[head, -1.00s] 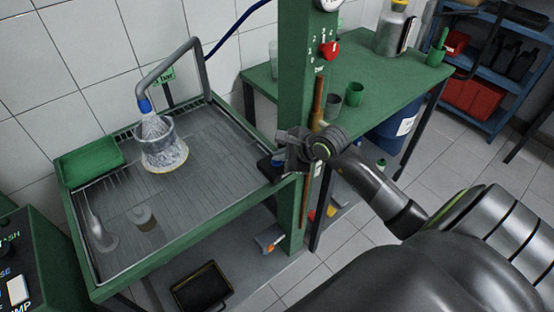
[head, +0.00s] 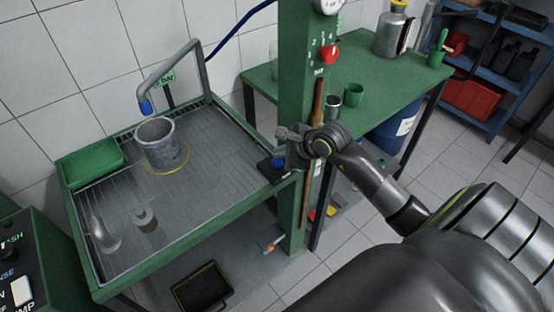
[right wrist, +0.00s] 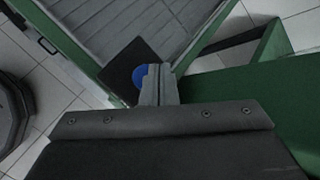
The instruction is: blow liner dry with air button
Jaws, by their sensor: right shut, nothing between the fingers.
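The liner (head: 156,147), a grey open-topped cylinder, stands upright on the slatted wash tray (head: 212,150) inside a yellow ring mark. A bent grey pipe (head: 196,62) with a blue nozzle tip (head: 145,107) hangs just above the liner's rim, with no spray showing. My right gripper (head: 283,142) is shut and empty beside the green post, above a small dark button box (head: 270,167) at the tray's right edge. In the right wrist view its fingertips (right wrist: 157,73) partly cover the blue button (right wrist: 140,77) on a black plate (right wrist: 122,66). Contact with the button cannot be told. My left gripper is out of view.
A green post (head: 293,85) with a red knob (head: 328,54) and a gauge (head: 328,5) rises close to my right gripper. A green bin (head: 92,162) sits at the tray's left. A green table (head: 385,62) with cups stands behind the post.

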